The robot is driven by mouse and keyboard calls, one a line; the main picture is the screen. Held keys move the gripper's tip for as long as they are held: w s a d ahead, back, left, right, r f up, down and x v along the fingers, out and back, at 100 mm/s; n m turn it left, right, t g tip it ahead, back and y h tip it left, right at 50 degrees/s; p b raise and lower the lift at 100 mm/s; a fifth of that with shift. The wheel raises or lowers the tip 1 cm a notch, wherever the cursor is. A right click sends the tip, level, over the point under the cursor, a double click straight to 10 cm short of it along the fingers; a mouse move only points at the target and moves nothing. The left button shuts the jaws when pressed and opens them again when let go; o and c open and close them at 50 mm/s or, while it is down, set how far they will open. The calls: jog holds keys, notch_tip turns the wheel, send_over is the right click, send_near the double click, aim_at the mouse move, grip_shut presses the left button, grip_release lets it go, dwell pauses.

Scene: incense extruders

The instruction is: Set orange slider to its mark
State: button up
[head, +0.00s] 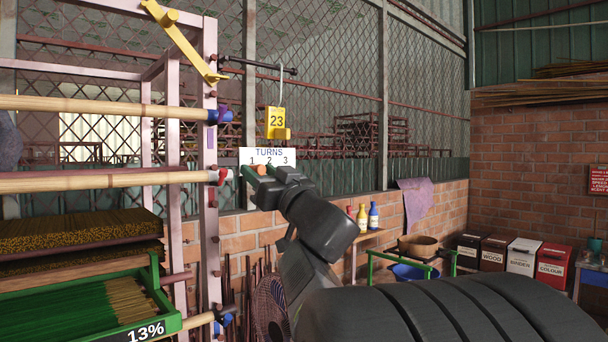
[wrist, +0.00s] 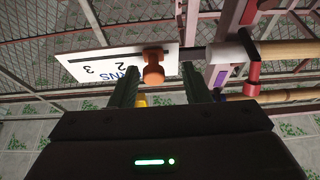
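The orange slider (wrist: 153,72) sits at the lower edge of the white TURNS board (head: 267,155), which bears the numbers 1, 2 and 3. In the head view the slider (head: 259,170) is below and between 1 and 2, nearer 1. In the wrist view the board (wrist: 108,64) is upside down, 2 and 3 show, and 1 cannot be seen. My gripper (wrist: 159,70) is open, its dark green fingers on either side of the slider with gaps between. In the head view my gripper (head: 256,173) is at the board's lower edge, partly covering the slider.
A pink metal frame (head: 207,150) with bamboo poles (head: 100,181) stands close to the left. A green tray (head: 90,315) marked 13% is at lower left. Bottles (head: 362,216) and labelled bins (head: 523,256) stand further right.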

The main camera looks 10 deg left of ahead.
jog(key=shift+d, duration=0.1)
jog(key=b+v, duration=0.2)
jog(key=v, duration=1.1)
jog(key=shift+s+d+b, duration=0.15)
jog(key=shift+d+b, duration=0.15)
jog(key=shift+b, duration=0.05)
jog(key=shift+a+f, duration=0.1)
jog(key=p+x, duration=0.2)
jog(key=x, duration=1.1)
jog(key=shift+w+a+p, duration=0.25)
jog(key=shift+w+p, duration=0.05)
jog(key=shift+p, duration=0.1)
